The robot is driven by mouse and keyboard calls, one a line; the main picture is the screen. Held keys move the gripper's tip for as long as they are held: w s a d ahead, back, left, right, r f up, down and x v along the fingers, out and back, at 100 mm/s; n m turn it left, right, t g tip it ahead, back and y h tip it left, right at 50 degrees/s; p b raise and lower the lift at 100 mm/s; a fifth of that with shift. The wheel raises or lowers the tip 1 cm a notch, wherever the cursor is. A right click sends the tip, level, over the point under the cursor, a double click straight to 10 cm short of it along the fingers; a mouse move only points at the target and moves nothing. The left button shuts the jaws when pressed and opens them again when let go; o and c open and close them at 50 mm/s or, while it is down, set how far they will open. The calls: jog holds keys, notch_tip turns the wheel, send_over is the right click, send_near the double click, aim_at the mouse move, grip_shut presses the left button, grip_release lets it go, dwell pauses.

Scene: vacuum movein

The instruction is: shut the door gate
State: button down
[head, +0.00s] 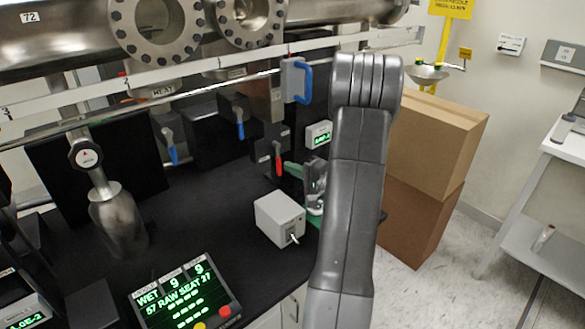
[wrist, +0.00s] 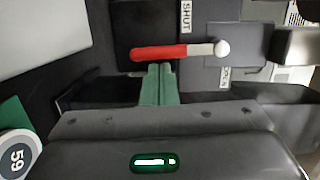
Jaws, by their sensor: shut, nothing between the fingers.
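A lever with a red grip (wrist: 158,53) is mounted on a dark panel, with a pale round knob at its right end in the wrist view. A SHUT label (wrist: 186,15) is above the lever and an OPEN label (wrist: 224,77) is below it. In the head view the red lever (head: 278,160) hangs downward. No label reading door gate is legible. My gripper (wrist: 158,68) has green fingers, shut and empty, with tips right at the lower edge of the red grip. I cannot tell if they touch it. My gripper also shows in the head view (head: 287,167), partly hidden by my arm.
Blue-handled levers (head: 239,122) hang to the left, and a blue door handle (head: 303,82) is above. A grey box (head: 279,219) and a lit display (head: 185,298) stand on the black bench (head: 200,215). Cardboard boxes (head: 432,140) are stacked at right.

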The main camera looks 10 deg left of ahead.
dwell(0.3)
jog(key=shift+s+a+f+m+p, duration=0.1)
jog(key=shift+s+a+m+p, duration=0.55)
jog(key=shift+m+p, duration=0.45)
jog(key=shift+s+a+y, duration=0.1)
jog(key=shift+s+y, duration=0.05)
jog(key=shift+y, duration=0.15)
dwell(0.4)
